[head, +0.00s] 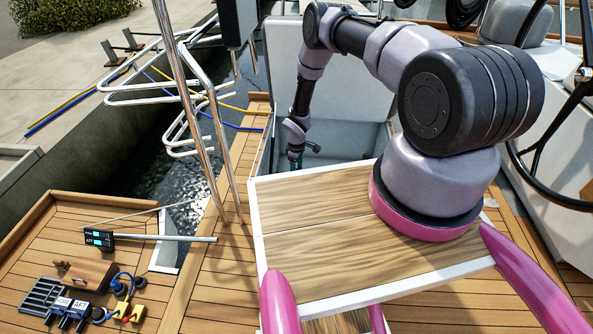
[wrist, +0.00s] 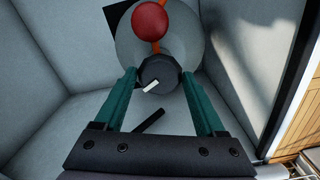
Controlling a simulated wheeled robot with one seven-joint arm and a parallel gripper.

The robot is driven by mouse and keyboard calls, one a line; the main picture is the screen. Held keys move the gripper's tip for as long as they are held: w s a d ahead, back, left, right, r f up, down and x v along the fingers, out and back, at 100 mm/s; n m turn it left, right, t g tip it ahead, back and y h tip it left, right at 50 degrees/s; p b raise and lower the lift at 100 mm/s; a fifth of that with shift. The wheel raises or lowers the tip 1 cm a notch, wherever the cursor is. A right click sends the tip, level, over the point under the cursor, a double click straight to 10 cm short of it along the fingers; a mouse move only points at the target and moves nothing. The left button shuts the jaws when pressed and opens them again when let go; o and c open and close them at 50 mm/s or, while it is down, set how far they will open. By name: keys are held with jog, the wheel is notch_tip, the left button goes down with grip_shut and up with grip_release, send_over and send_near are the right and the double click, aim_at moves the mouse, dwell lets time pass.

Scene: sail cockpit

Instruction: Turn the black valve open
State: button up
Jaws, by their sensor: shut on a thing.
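The black valve knob (wrist: 158,73) is faceted with a white pointer line, seen in the wrist view on a grey round base. My gripper (wrist: 158,80) has its two green fingers on either side of the knob, shut on it. The white line points down and to the left. In the head view my gripper (head: 295,158) reaches down into an open white locker (head: 335,85); the knob cannot be made out there.
A red ball (wrist: 149,21) on an orange stem sits just beyond the knob. Pale locker walls (wrist: 60,75) surround the gripper closely. A short black bar (wrist: 149,120) lies below the knob in the wrist view. Metal rails (head: 190,90) stand left of the arm.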

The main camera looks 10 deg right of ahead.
jog(key=n, duration=1.2)
jog(key=shift+n, duration=0.3)
dwell(0.4)
jog(key=o, duration=1.3)
notch_tip(320, 180, up, 11)
jog(key=shift+f, duration=0.1)
